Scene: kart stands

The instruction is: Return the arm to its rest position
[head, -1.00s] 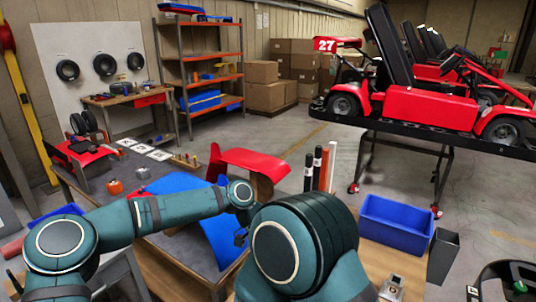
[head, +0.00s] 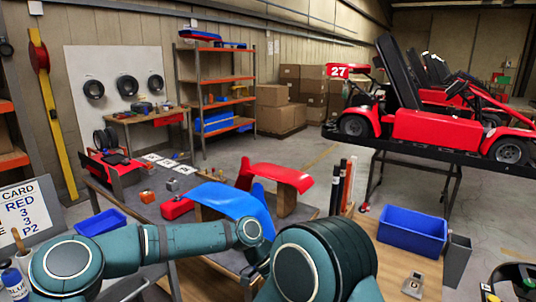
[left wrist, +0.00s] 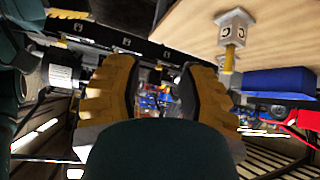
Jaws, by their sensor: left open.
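My left gripper (left wrist: 158,78) shows in the left wrist view as two yellow-padded fingers standing apart. Nothing is between them that I can make out as held. In the head view my left arm (head: 190,240) comes in from the left, folded low across the front. Its far end passes behind my large teal joint (head: 312,262), which hides the gripper there. My right gripper is not in either view.
A wooden table (head: 387,268) carries a blue bin (head: 412,228). Red karts (head: 430,128) stand behind.

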